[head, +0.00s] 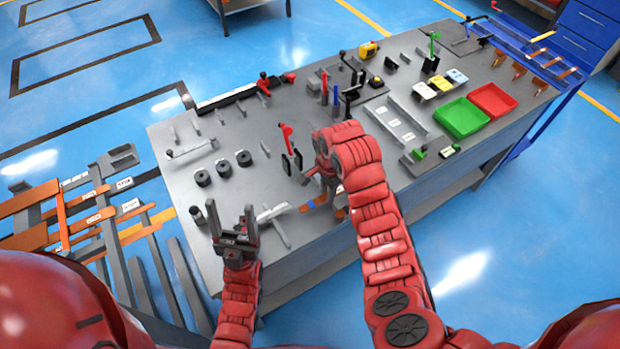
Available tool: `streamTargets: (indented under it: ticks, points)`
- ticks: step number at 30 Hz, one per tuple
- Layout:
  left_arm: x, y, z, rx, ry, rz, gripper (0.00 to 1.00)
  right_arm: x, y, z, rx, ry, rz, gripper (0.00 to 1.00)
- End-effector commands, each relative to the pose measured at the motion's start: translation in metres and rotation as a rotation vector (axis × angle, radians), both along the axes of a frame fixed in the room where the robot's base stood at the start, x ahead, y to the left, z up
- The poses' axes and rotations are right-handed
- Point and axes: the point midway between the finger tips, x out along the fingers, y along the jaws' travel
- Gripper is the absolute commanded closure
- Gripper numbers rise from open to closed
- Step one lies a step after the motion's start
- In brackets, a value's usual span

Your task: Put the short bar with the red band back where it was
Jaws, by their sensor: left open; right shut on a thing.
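My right gripper (322,194) is low over the near part of the grey bench, partly hidden by its own red wrist. It is shut on a short copper-coloured bar (307,207), whose left end shows beside the fingers. A small blue patch shows near the fingers. I cannot make out a red band on it. Another copper-coloured piece shows just below the wrist, and I cannot tell if it is the same bar. My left gripper (234,222) is open and empty, fingers upward in the picture, at the bench's near left edge.
A pale cross-shaped tool (275,219) lies between my grippers. Black round dies (224,168) and a red-handled lever (287,140) stand beyond. Green (462,118) and red (493,100) trays are at the right. A rack of bars (85,215) stands left of the bench (178,190).

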Motion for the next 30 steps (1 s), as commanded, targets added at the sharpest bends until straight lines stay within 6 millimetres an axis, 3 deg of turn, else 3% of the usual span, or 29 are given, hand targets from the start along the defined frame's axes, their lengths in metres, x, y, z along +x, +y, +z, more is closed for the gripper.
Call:
streamTargets:
  ticks: [1, 12, 14, 27, 30]
  points:
    - [0.000, 0.000, -0.016, 0.000, 0.000, 0.000, 0.34, 0.008, 0.008, -0.008, 0.006, 0.001, -0.004, 1.00]
    - [0.000, 0.000, -0.081, 0.000, 0.000, 0.000, 0.34, 0.054, 0.048, -0.014, 0.001, -0.003, 0.000, 1.00]
    - [0.000, 0.000, -0.074, 0.000, 0.000, 0.000, 0.34, 0.057, 0.051, -0.008, 0.000, 0.006, -0.003, 1.00]
    - [0.000, 0.000, -0.079, 0.000, 0.000, 0.000, 0.34, 0.072, 0.064, -0.009, -0.003, 0.000, 0.000, 1.00]
    - [0.000, 0.000, -0.068, 0.000, 0.000, 0.000, 0.34, 0.071, 0.063, -0.016, -0.006, 0.006, -0.001, 1.00]
